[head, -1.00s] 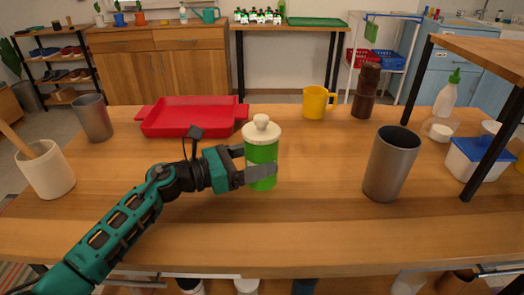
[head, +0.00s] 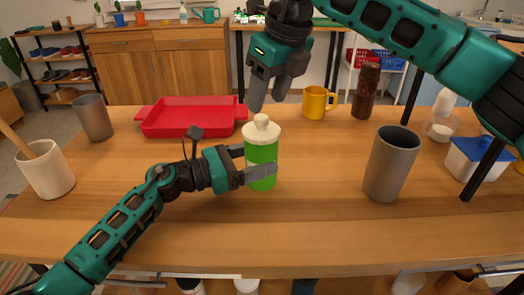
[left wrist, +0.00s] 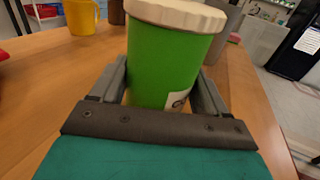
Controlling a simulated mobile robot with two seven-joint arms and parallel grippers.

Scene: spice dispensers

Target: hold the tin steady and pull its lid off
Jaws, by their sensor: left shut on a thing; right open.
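A green tin (head: 262,155) stands upright on the wooden table, with a cream lid (head: 262,131) and round knob on top. My left gripper (head: 262,166) is shut around the tin's body from the left. In the left wrist view the tin (left wrist: 165,62) sits between the two fingers (left wrist: 163,92), with the lid (left wrist: 178,13) seated on it and cut by the top edge. My right gripper (head: 267,92) is open and empty, pointing down just above and behind the knob in the picture. It does not appear to touch the lid.
A red tray (head: 190,118) lies behind left of the tin. A yellow mug (head: 316,102) and a brown mill (head: 366,92) stand behind right. A grey cup (head: 390,165) stands at the right. Another grey cup (head: 94,118) and a cream crock (head: 46,170) are at the left. The front middle is clear.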

